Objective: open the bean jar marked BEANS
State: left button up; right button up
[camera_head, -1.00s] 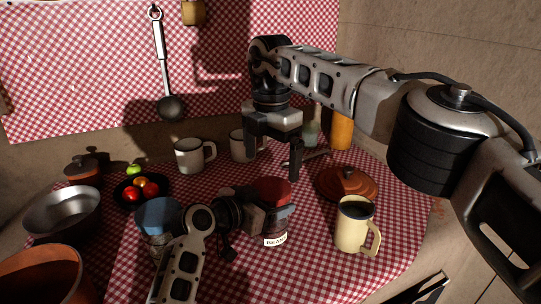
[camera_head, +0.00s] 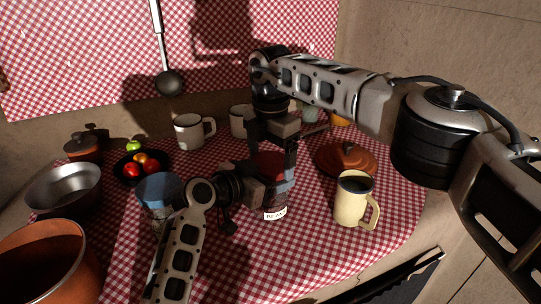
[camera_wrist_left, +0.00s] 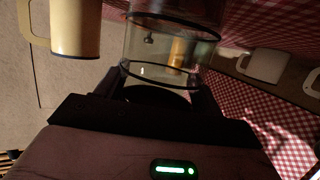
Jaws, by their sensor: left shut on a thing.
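The bean jar (camera_head: 274,203) with a red lid (camera_head: 272,165) stands upright on the checked cloth, its white label partly readable. My left gripper (camera_head: 264,190) is shut on the jar's body from the left. The left wrist view shows the clear glass of a jar (camera_wrist_left: 170,50) between its fingers. My right gripper (camera_head: 271,152) points down from above, its fingers apart and straddling the red lid. I cannot tell whether they touch it. My right gripper hides part of the lid.
A cream mug (camera_head: 352,205) and a brown lid (camera_head: 345,160) are right of the jar. A blue-lidded jar (camera_head: 158,188) stands left, behind my left arm. White mugs (camera_head: 189,131) stand at the back. A fruit bowl (camera_head: 128,178) and metal bowl (camera_head: 63,188) are further left.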

aim_at(270, 162)
jog(key=shift+n, duration=1.7)
jog(key=o, duration=1)
jog(key=shift+c, duration=0.2)
jog(key=shift+r, duration=2.45)
notch_tip(270, 162, up, 3)
jog(key=m, duration=0.3)
jog(key=shift+f, duration=0.15)
notch_tip(270, 162, down, 8)
jog(key=shift+r, duration=0.2)
jog(key=shift+c, duration=0.3)
